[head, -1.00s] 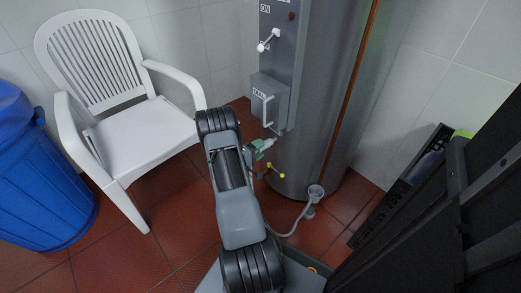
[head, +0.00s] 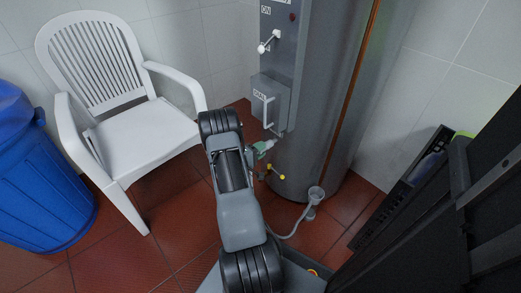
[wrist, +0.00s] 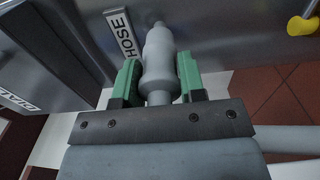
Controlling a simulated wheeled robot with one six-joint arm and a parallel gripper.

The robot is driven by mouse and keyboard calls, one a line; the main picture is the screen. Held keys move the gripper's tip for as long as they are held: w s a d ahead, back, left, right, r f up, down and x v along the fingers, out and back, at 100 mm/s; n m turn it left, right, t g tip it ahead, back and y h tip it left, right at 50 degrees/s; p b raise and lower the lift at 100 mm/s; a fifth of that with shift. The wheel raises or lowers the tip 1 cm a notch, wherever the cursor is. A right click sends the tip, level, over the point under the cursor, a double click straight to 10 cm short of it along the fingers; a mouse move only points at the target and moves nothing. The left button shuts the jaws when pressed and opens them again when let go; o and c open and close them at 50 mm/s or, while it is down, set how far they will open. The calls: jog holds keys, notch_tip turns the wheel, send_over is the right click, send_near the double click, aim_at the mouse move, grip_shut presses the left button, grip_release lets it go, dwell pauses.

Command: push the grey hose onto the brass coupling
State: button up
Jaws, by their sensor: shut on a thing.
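My gripper (wrist: 158,78) has green fingers shut on the collared end of the grey hose (wrist: 158,52). The hose end points up the wrist view, toward the grey metal casing, beside a HOSE label (wrist: 124,34). Its narrow tip is close to the casing; whether it touches anything is unclear. I cannot make out the brass coupling in either view; it may be hidden behind the hose end. In the head view my gripper (head: 264,148) is small and partly hidden by my arm, at the lower side of the tank. More hose (head: 290,234) runs over the floor.
A grey tank (head: 325,100) carries a dial box (head: 270,103) and a yellow-handled valve (head: 279,173), near my gripper's right. A white chair (head: 140,130) and blue bin (head: 40,170) stand left. Red floor is open between.

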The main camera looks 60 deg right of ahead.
jog(key=shift+s+d+r, duration=0.1)
jog(key=shift+c, duration=0.7)
jog(key=shift+v, duration=2.6)
